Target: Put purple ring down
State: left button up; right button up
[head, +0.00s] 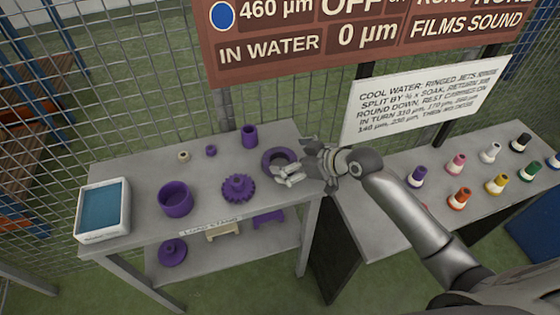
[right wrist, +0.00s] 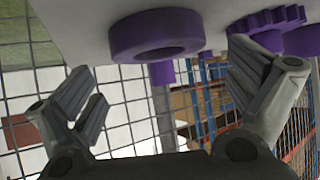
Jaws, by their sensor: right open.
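The purple ring (head: 266,161) lies flat on the grey table's (head: 215,222) upper top, near its right end. It also shows in the right wrist view (right wrist: 127,40), at the top of the picture, where the table appears overhead. My right gripper (head: 285,174) is open at the ring's right front side. In the right wrist view its fingers (right wrist: 163,78) are spread wide with nothing between them, and the ring is beyond the tips. I cannot tell whether a finger touches the ring. My left gripper is out of view.
A purple gear (head: 238,189), a purple cup (head: 175,200), a purple cylinder (head: 249,136) and a blue tray (head: 104,235) share the tabletop. The lower shelf holds more parts. A right-hand table carries several coloured bottles, including an orange one (head: 459,200). Wire fencing and signs stand behind.

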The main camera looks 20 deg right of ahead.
aim_at(271, 158)
jog(key=shift+x, duration=1.85)
jog(key=shift+s+d+f, duration=0.1)
jog(key=shift+f, duration=0.05)
jog(key=c, duration=1)
jog(key=shift+c, duration=0.9)
